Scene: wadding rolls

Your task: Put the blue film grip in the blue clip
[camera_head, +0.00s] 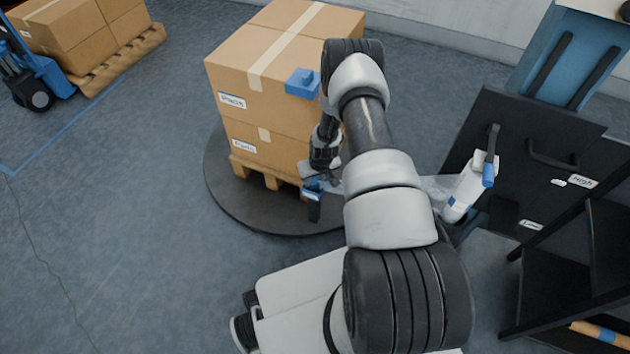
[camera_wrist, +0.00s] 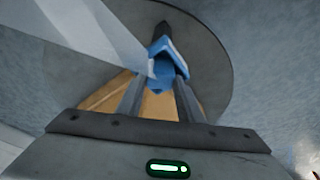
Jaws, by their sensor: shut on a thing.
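My gripper (camera_head: 318,181) is low beside the pallet load, shut on the blue film grip (camera_wrist: 160,76), which shows between the fingertips in the wrist view. Clear film (camera_head: 435,185) stretches from the white film roll (camera_head: 466,190) to my gripper; it also crosses the upper left of the wrist view (camera_wrist: 95,35). The blue clip (camera_wrist: 171,49) is at the top of a dark post (camera_head: 314,213), right at my fingertips. The grip and clip overlap in both views, so I cannot tell whether the grip is inside the clip.
Stacked cartons (camera_head: 245,80) stand on a wooden pallet (camera_head: 262,175) on a round dark turntable (camera_head: 225,195). A blue block (camera_head: 302,83) shows against the upper carton. Black panels and shelving (camera_head: 545,150) stand right. Another loaded pallet (camera_head: 130,62) is back left.

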